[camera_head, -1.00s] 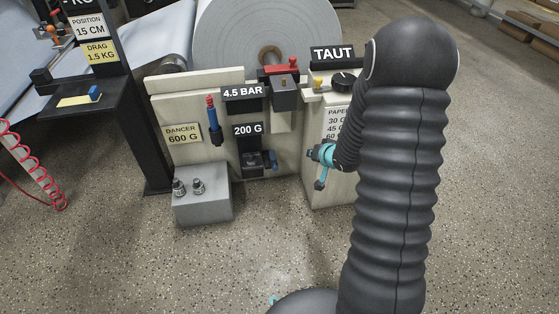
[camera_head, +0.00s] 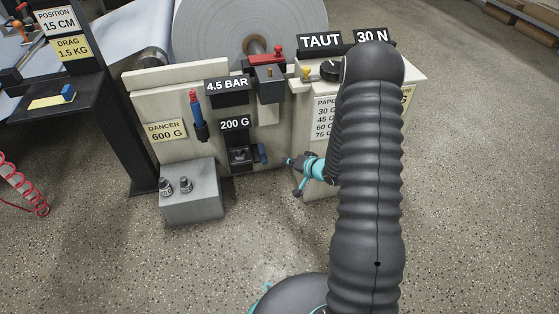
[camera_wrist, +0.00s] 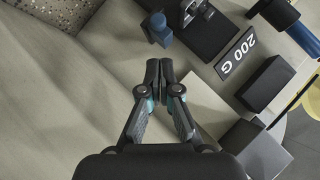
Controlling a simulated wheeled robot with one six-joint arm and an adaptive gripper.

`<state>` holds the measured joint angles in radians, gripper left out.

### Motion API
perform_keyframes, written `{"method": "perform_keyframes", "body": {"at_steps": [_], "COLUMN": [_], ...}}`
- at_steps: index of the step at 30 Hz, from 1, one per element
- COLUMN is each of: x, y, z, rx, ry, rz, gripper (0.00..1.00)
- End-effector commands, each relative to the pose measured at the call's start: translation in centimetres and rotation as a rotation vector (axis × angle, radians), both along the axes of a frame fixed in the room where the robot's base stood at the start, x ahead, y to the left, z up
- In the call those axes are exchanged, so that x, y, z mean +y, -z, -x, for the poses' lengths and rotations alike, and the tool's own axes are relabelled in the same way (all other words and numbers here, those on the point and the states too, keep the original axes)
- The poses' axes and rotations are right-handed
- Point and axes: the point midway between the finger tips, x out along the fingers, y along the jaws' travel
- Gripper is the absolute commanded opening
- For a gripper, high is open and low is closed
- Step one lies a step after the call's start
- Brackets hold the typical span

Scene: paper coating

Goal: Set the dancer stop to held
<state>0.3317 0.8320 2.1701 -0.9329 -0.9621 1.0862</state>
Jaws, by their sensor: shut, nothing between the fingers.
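A black unit (camera_head: 240,157) under the "200 G" sign (camera_head: 235,123) is on the machine's pale front panel, with a small blue knob or lever (camera_head: 262,153) at its right side. The wrist view shows this blue part (camera_wrist: 157,28) just beyond my fingertips. A red-and-blue handle (camera_head: 196,112) hangs to the left, above and right of the "DANCER 600 G" label (camera_head: 166,131). No part is marked as the dancer stop, so I cannot tell which one it is. My gripper (camera_head: 287,161) is shut and empty, right of the blue part and apart from it; the wrist view shows its fingertips together (camera_wrist: 159,70).
A grey block (camera_head: 194,200) with two metal weights stands low in front of the panel. A large paper roll (camera_head: 215,35) sits above. A red lever (camera_head: 268,57) and a black dial (camera_head: 330,69) are on top. The speckled floor in front is open.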

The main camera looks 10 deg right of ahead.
Motion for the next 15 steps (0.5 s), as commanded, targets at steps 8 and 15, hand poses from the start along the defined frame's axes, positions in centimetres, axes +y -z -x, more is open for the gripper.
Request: {"method": "perform_keyframes", "body": {"at_steps": [8, 15], "x": [1.9, 3.2], "y": [2.4, 4.0], "z": [-3.2, -5.8], "rx": [0.002, 0.000], "ry": [0.000, 0.003], "rz": [0.000, 0.002], "gripper": [0.00, 0.00]}}
